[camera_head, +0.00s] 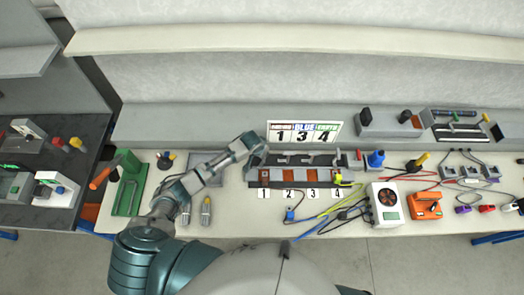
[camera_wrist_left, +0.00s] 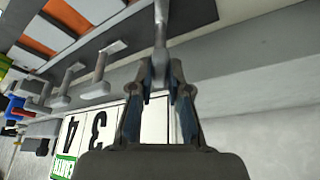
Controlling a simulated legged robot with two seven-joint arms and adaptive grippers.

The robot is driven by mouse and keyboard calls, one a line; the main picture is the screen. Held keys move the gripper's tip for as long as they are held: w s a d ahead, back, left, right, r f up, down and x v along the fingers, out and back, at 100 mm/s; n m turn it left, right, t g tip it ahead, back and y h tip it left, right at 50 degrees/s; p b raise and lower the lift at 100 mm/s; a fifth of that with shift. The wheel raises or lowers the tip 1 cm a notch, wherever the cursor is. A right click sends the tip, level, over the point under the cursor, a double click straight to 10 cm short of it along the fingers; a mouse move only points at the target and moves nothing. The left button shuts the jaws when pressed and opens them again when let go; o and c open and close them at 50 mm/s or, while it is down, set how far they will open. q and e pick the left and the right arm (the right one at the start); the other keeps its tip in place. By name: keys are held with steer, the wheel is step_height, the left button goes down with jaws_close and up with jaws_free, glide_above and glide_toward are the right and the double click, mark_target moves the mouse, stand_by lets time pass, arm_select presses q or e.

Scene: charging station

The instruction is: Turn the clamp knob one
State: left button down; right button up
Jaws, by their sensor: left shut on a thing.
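The clamp station (camera_head: 300,183) is a long grey fixture with orange pads above labels 1 to 4. My left gripper (camera_head: 257,148) is over its left end, at the position above label 1. In the left wrist view, my left gripper (camera_wrist_left: 161,62) is shut on a grey clamp knob (camera_wrist_left: 160,14), which runs up between the fingertips. The knob's held end is partly hidden by the fingers, and the gripper hides it in the head view. Other grey clamp handles (camera_wrist_left: 97,82) stand along the row. My right gripper is not in view.
A green stand (camera_head: 128,190) is on the left.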

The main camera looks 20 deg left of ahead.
arm_select(q)
steer(key=n, duration=0.1)
steer(key=n+y, duration=0.1)
steer(key=n, duration=0.2)
steer(key=shift+w+d+r+n+y, duration=0.3)
steer(key=shift+n+y, duration=0.4)
steer(key=shift+n, duration=0.5)
steer(key=c, duration=1.1)
jaws_free()
steer(key=shift+f, duration=0.2)
steer(key=shift+s+r, duration=0.1)
steer(key=shift+s, duration=0.05)
steer(key=v, duration=1.1)
steer(key=shift+s+d+r, duration=0.1)
steer(key=shift+r, duration=0.2)
